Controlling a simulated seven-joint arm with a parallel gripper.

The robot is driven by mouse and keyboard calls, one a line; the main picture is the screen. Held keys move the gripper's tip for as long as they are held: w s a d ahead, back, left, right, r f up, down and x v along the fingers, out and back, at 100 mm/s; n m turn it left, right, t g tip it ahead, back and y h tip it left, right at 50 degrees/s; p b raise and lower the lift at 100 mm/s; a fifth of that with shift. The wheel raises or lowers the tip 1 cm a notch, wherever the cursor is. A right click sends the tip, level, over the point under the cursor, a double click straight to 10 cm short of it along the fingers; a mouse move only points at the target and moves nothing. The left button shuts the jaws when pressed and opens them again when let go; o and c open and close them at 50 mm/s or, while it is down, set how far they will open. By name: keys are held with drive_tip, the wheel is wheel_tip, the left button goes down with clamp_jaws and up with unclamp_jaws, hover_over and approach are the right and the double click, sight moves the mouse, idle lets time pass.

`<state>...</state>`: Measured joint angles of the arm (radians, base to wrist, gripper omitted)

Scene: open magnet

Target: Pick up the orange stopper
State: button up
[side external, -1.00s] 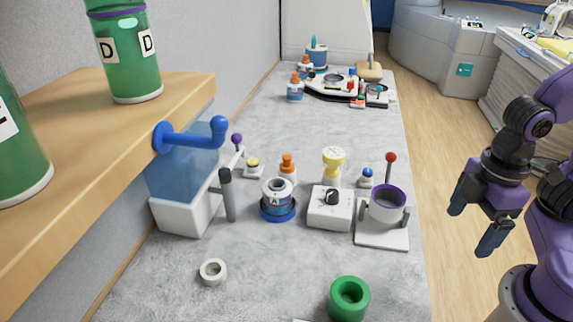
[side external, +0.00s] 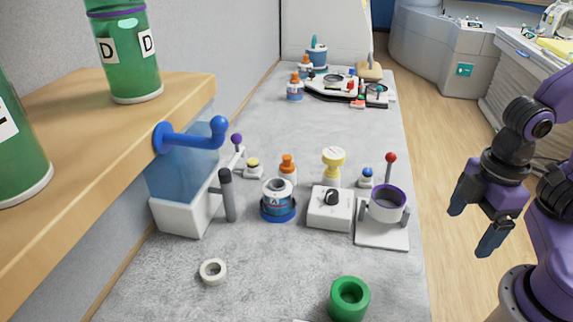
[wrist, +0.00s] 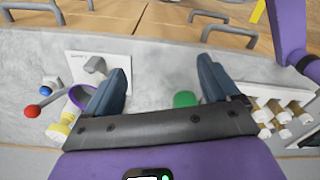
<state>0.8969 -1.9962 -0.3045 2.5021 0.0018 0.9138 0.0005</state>
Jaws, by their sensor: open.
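An orange stopper (side external: 287,160) sits upright on top of a small white bottle in the middle of the grey bench, in the side view. The bottle is partly hidden behind a blue and white container marked A (side external: 277,198). My gripper (side external: 475,222) is open and empty, off the right side of the bench and well away from the stopper. In the wrist view my gripper (wrist: 163,78) shows its two dark fingers spread apart. I cannot make out the orange stopper in the wrist view.
A yellow-topped piece (side external: 333,160), a white box with a black knob (side external: 330,217) and a purple-rimmed cup (side external: 387,204) stand right of the stopper. Similar orange-topped bottles (side external: 295,88) stand far back.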

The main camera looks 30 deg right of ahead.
drive_tip(key=c, duration=0.6)
